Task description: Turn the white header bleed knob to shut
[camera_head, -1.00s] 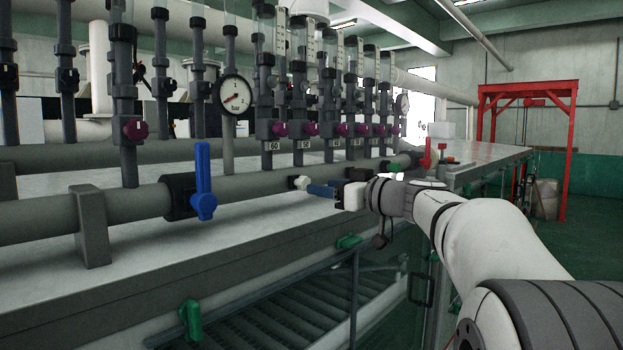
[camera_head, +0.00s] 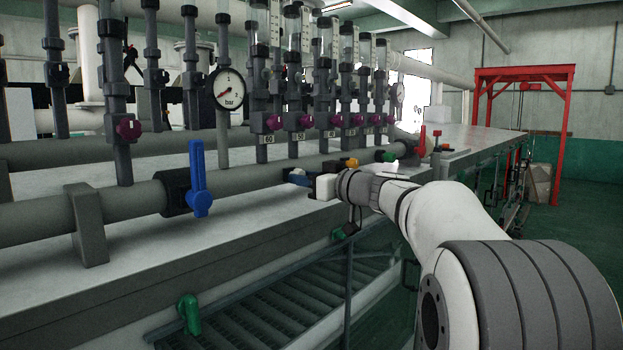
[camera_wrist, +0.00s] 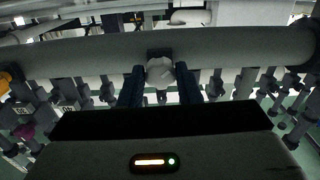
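The white header bleed knob (camera_wrist: 160,72) sits on the grey header pipe (camera_wrist: 100,50) in the wrist view. My gripper (camera_wrist: 160,84) has its two dark blue fingers on either side of the knob, with a narrow gap showing at each side. The gripper looks open around the knob, not closed on it. In the head view my gripper (camera_head: 300,179) reaches the front of the pipe, and the knob is hidden behind the fingers there.
A blue-handled valve (camera_head: 198,180) stands on the same pipe to the left. A yellow knob (camera_head: 351,162), a green one (camera_head: 388,155) and a red handle (camera_head: 421,141) lie to the right. Flow tubes and a pressure gauge (camera_head: 229,89) rise behind. A bench top (camera_head: 250,212) lies below.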

